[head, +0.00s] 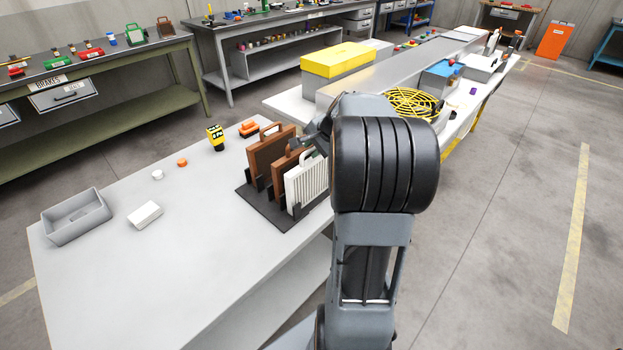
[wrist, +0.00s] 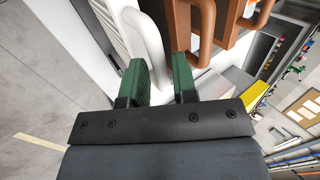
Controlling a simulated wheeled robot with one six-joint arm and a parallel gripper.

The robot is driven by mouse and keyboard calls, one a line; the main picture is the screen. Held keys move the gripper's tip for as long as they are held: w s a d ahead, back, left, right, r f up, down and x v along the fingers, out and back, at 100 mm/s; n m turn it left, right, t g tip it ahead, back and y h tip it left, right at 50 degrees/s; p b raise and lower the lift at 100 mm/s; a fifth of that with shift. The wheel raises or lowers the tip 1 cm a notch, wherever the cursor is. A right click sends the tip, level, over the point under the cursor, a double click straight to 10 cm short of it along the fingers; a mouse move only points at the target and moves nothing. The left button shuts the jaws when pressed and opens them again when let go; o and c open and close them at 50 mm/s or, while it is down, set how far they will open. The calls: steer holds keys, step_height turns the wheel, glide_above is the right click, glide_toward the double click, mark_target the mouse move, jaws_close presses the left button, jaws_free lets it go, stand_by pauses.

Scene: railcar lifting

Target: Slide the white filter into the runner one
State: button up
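The white filter (head: 304,184), a ribbed panel with a loop handle, stands upright at the front of a black rack (head: 262,211) in the head view. Two brown filters, one at the back (head: 268,155) and one in the middle (head: 279,172), stand behind it. My gripper (wrist: 160,78) has two green fingers, set apart. In the wrist view the white handle (wrist: 152,42) reaches between them, and a brown handle (wrist: 181,30) lies just beyond the right finger. I cannot tell whether the fingers touch the white handle. I cannot pick out the runner.
A grey bin (head: 76,217), a white block (head: 145,214) and a yellow-black device (head: 215,138) are on the light table (head: 190,260). The table's front left is clear.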

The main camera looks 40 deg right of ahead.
steer(key=shift+x, duration=0.85)
jaws_close()
steer(key=shift+r, duration=0.1)
